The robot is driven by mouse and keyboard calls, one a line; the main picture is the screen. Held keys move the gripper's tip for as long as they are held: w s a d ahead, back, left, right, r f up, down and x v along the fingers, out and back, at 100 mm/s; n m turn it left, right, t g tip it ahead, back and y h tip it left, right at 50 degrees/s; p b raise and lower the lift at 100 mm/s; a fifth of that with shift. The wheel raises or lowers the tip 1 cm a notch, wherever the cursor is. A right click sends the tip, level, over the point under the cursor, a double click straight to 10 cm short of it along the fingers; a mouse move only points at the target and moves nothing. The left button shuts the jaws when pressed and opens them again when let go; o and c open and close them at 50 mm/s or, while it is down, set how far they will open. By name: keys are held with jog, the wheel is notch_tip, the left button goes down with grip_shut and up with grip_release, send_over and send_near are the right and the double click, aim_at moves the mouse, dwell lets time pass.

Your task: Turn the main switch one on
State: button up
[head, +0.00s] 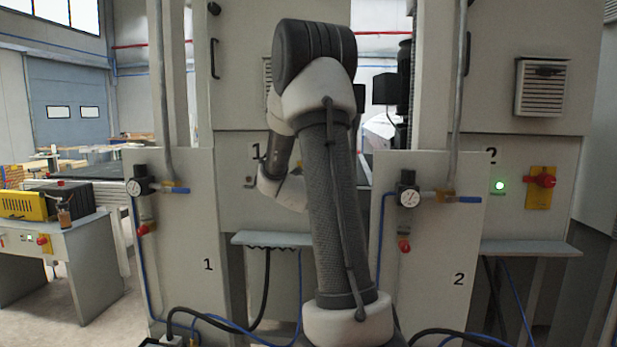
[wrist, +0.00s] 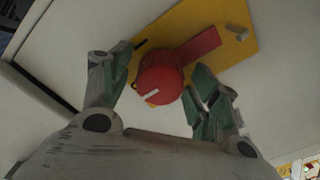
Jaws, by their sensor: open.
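The main switch, a round red knob (wrist: 160,78) with a red lever and a white mark, sits on a yellow plate (wrist: 205,22) in the wrist view. The lever slants up and to the right. My gripper (wrist: 163,72) is open, with one finger on each side of the knob; I cannot tell whether either finger touches it. In the head view my arm covers the switch on cabinet 1 (head: 233,150), and my gripper is mostly hidden. A small lamp (head: 248,181) on that cabinet looks unlit.
Cabinet 2 at right has a lit green lamp (head: 500,186) and another red switch (head: 540,180) on yellow. Front panels with gauges (head: 409,197) and blue-handled valves (head: 178,189) stand either side of my arm. A shelf (head: 270,239) juts out below; hoses hang there.

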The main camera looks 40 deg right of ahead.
jog(key=shift+w+d, duration=0.1)
jog(key=shift+d, duration=0.05)
jog(key=c, duration=1)
jog(key=shift+m, duration=0.3)
jog(key=m, duration=0.3)
jog(key=shift+m, duration=0.3)
jog(key=m, duration=0.4)
jog(key=shift+m, duration=0.3)
jog(key=m, duration=0.9)
